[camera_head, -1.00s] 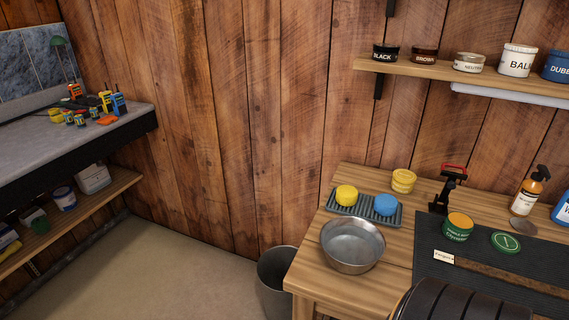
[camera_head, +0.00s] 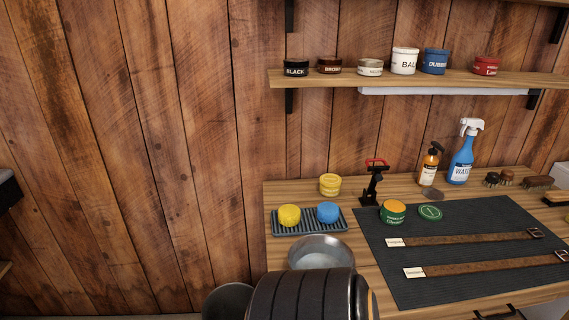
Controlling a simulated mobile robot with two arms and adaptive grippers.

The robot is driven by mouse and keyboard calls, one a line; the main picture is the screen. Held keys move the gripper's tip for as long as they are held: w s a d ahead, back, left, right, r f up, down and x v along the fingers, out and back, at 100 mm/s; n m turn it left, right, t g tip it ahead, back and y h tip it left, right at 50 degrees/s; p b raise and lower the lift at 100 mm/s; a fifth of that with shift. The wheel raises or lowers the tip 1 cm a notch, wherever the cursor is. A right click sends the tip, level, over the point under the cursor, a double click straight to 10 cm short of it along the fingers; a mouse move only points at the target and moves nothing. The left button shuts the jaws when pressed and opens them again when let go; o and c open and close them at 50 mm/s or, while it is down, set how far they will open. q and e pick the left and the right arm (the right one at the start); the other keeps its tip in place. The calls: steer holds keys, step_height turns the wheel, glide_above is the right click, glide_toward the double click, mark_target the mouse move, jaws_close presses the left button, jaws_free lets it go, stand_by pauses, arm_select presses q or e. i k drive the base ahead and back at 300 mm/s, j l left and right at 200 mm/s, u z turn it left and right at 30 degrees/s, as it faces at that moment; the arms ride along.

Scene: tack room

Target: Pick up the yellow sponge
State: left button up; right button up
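The yellow sponge (camera_head: 289,215) is a small rounded block on the left part of a grey ribbed tray (camera_head: 308,226). A blue sponge (camera_head: 327,212) sits beside it on the right part of the tray. The tray lies near the left edge of the wooden bench (camera_head: 352,275). Neither of my grippers is in view. A dark ribbed rounded shape at the bottom hides part of the metal bowl and bench front.
A metal bowl (camera_head: 320,251) stands in front of the tray. A yellow round stack (camera_head: 330,184) is behind it. A black stand with red top (camera_head: 374,181) and a dark mat (camera_head: 465,250) with straps lie right. A bin (camera_head: 226,302) is on the floor.

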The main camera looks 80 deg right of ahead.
mark_target(289, 215)
steer(key=i+z, duration=0.15)
steer(key=z, duration=0.25)
steer(key=i+z, duration=0.15)
steer(key=z, duration=0.2)
steer(key=i+j+z, duration=0.1)
steer(key=z, duration=0.3)
steer(key=i+j+z, duration=0.1)
steer(key=z, duration=0.25)
